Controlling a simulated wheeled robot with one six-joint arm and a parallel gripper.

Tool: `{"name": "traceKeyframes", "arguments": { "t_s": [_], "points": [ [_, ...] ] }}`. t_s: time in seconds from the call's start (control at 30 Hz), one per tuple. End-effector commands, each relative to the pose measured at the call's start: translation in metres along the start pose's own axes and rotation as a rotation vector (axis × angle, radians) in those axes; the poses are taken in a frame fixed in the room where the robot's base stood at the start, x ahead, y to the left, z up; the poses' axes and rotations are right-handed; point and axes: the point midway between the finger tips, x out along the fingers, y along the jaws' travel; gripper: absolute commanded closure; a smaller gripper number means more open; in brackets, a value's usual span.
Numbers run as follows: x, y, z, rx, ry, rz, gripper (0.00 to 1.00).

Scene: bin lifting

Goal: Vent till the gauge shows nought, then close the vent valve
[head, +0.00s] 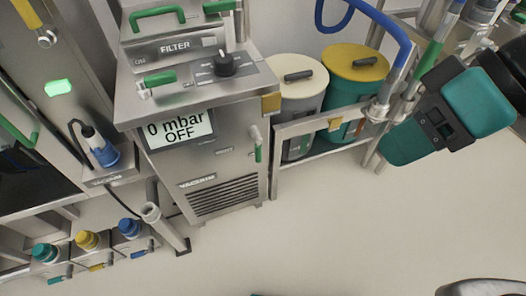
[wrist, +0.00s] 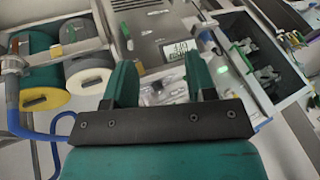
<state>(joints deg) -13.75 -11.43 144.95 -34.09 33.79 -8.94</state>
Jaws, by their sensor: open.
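The steel vacuum unit (head: 222,170) stands at centre left in the head view. Its display (head: 180,129), the gauge, reads "0 mbar OFF". A small valve with a green lever (head: 257,150) hangs on the unit's right edge, beside a small label that I cannot read; I cannot tell for certain that it is the vent valve. The display also shows, small and blurred, in the wrist view (wrist: 180,48). My gripper (wrist: 162,75) is open, with nothing between its teal fingers. It is well away from the unit, and the arm shows at the right in the head view.
A cream-lidded drum (head: 300,78) and a yellow-lidded drum (head: 356,63) stand behind a steel rail right of the unit. A black knob (head: 224,65) and green handles are on top of the unit. Coloured capped fittings (head: 88,240) line the lower left. The floor in front is clear.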

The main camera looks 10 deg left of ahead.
Motion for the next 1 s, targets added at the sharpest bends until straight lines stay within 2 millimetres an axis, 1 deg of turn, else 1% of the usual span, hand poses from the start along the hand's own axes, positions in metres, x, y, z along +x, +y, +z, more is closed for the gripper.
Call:
{"name": "traceKeyframes", "arguments": {
  "t_s": [0.03,0.1,0.17,0.2,0.27,0.3,0.47,0.5,0.57,0.6,0.67,0.8,0.87,0.9,1.0],
  "points": [
    [0.043,0.015,0.005,-0.039,0.027,-0.03,0.49],
    [0.073,0.023,0.0,-0.107,0.078,-0.072,0.49],
    [0.097,0.03,-0.004,-0.159,0.125,-0.104,0.49],
    [0.113,0.035,-0.008,-0.194,0.158,-0.124,0.49],
    [0.137,0.042,-0.012,-0.242,0.21,-0.153,0.49],
    [0.152,0.047,-0.014,-0.271,0.247,-0.17,0.49],
    [0.212,0.071,-0.024,-0.37,0.402,-0.22,0.49],
    [0.226,0.078,-0.026,-0.39,0.443,-0.229,0.49],
    [0.247,0.088,-0.03,-0.417,0.507,-0.237,0.49],
    [0.261,0.096,-0.031,-0.433,0.549,-0.241,0.49],
    [0.282,0.108,-0.034,-0.454,0.614,-0.242,0.49],
    [0.328,0.14,-0.038,-0.484,0.764,-0.223,0.49],
    [0.348,0.155,-0.039,-0.491,0.828,-0.208,0.49],
    [0.36,0.166,-0.039,-0.493,0.869,-0.194,0.49],
    [0.389,0.193,-0.038,-0.49,0.965,-0.153,0.49]
  ]
}}
